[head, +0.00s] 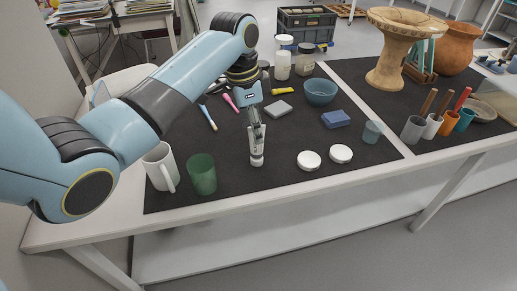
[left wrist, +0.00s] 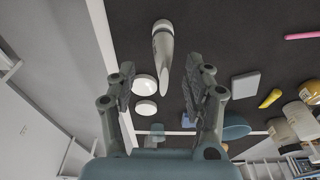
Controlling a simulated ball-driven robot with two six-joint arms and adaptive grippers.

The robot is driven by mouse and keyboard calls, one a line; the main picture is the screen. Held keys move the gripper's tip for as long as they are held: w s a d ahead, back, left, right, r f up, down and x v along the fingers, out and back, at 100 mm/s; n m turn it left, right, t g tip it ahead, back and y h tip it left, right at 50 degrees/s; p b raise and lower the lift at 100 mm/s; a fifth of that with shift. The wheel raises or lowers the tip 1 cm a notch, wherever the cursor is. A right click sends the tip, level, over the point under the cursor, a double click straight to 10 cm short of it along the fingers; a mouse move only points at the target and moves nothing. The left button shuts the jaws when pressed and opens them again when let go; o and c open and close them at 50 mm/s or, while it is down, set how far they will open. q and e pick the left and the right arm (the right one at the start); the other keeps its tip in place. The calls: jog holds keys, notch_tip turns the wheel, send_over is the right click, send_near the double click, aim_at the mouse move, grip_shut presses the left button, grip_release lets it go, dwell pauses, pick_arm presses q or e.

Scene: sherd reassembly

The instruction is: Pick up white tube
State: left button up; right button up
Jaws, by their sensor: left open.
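The white tube (head: 257,160) stands on the dark mat near the table's front, directly below my left gripper (head: 257,136). The gripper hides most of the tube in the head view. In the left wrist view the white tube (left wrist: 163,48) appears whitish with a grey tapered part, just beyond and between the two spread fingers. My left gripper (left wrist: 160,72) is open, and a gap shows between each finger and the tube. My right gripper is not in view.
Two white round lids (head: 309,160) lie right of the tube. A green cup (head: 202,175) and a white mug (head: 160,167) stand to its left. A grey block (head: 278,109), blue block (head: 335,119) and blue bowl (head: 320,92) are farther back. Bare mat lies around the tube.

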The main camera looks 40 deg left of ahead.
aim_at(257, 146)
pick_arm(q)
jog(key=shift+w+d+f, duration=0.1)
jog(key=shift+w+f, duration=0.15)
jog(key=shift+f, duration=0.55)
jog(key=f, duration=0.2)
jog(key=w+f, duration=0.1)
jog(key=f, duration=0.1)
jog(key=shift+d+f+b, duration=0.15)
jog(key=shift+f+b, duration=0.1)
jog(key=shift+b, duration=0.1)
jog(key=shift+s, duration=0.1)
jog(key=c, duration=0.5)
grip_shut()
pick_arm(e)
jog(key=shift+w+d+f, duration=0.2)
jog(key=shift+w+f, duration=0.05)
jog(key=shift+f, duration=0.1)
pick_arm(q)
jog(key=shift+r, duration=0.15)
